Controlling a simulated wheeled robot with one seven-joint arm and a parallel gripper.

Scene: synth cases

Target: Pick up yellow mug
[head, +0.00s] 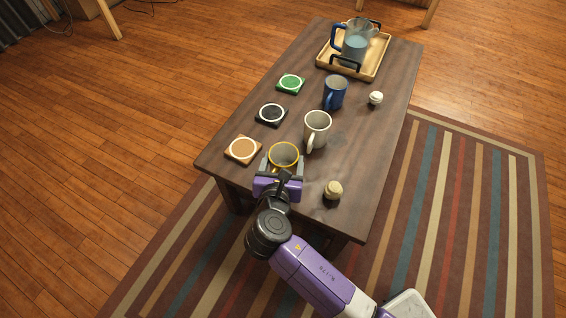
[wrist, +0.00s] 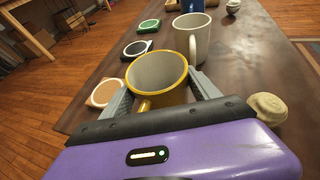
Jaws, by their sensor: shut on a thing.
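The yellow mug (head: 284,152) is near the front end of the dark wooden table, with a yellow rim and a pale inside. In the wrist view the mug (wrist: 160,72) sits between my two grey fingers, its handle toward me. My gripper (head: 282,166) is shut on the mug, one finger on each side; it also fills the bottom of the wrist view (wrist: 165,95). The mug looks upright and empty. I cannot tell whether its base touches the table; its lower part is hidden by my gripper.
A white mug (head: 317,131) stands close behind, then a blue mug (head: 335,93). Coasters lie at left: brown (head: 230,155), black (head: 262,120), green (head: 281,91). Round beige (head: 333,190) and white (head: 376,98) objects sit at right. A tray (head: 327,67) holds a pitcher (head: 356,42).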

